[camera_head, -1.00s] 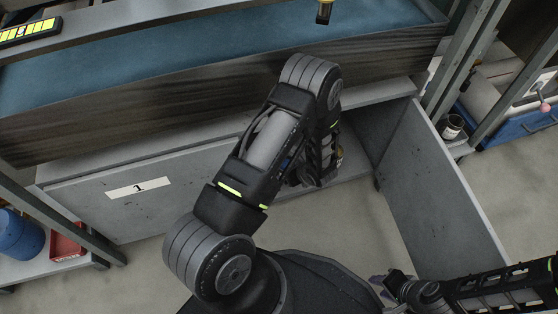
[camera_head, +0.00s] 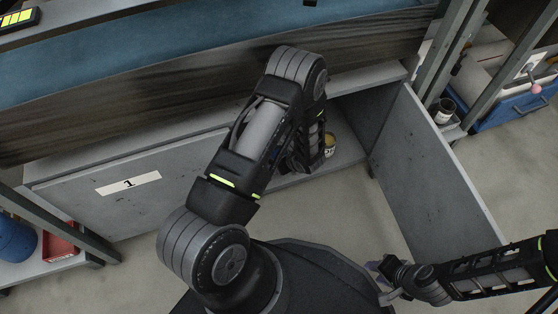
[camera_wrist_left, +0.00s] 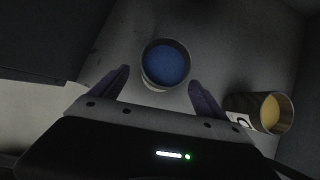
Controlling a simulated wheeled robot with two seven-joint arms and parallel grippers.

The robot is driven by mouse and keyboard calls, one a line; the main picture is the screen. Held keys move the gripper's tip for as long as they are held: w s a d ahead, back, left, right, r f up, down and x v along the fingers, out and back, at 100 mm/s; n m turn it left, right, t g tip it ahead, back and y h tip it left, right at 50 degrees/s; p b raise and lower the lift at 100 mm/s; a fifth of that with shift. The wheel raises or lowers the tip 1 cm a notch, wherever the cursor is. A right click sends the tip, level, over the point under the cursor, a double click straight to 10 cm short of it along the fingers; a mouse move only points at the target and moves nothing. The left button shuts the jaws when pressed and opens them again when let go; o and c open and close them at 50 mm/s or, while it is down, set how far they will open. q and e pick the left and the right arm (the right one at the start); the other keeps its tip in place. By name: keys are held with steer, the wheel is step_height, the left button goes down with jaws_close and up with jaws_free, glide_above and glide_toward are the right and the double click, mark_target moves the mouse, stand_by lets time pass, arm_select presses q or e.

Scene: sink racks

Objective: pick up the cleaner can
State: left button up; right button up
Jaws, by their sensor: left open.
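In the left wrist view, a round can with a blue top or blue contents (camera_wrist_left: 166,64) stands in a grey cabinet. The open fingers of my left gripper (camera_wrist_left: 158,92) lie on either side of its near end, with no clear contact. A second can with a yellow inside and a pale label (camera_wrist_left: 262,112) is just right of the right finger; it also shows beside my left forearm in the head view (camera_head: 329,147). I cannot read which can is the cleaner. In the head view my left gripper is hidden by its arm. My right gripper (camera_head: 384,271) is small at lower right.
An open cabinet door (camera_head: 425,165) stands right of the cabinet. A closed door marked 1 (camera_head: 128,184) is left of it, under a blue-topped bench (camera_head: 180,45). A blue bin (camera_head: 515,103) and a dark cup (camera_head: 443,108) are at right. Bare floor lies between.

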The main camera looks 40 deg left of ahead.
arm_select(q)
steer(key=b+x, duration=0.2)
steer(key=x, duration=0.3)
steer(key=shift+w+a, duration=0.1)
steer(key=shift+w, duration=0.05)
steer(key=shift+r, duration=0.1)
steer(key=shift+c, duration=0.6)
jaws_close()
stand_by(0.5)
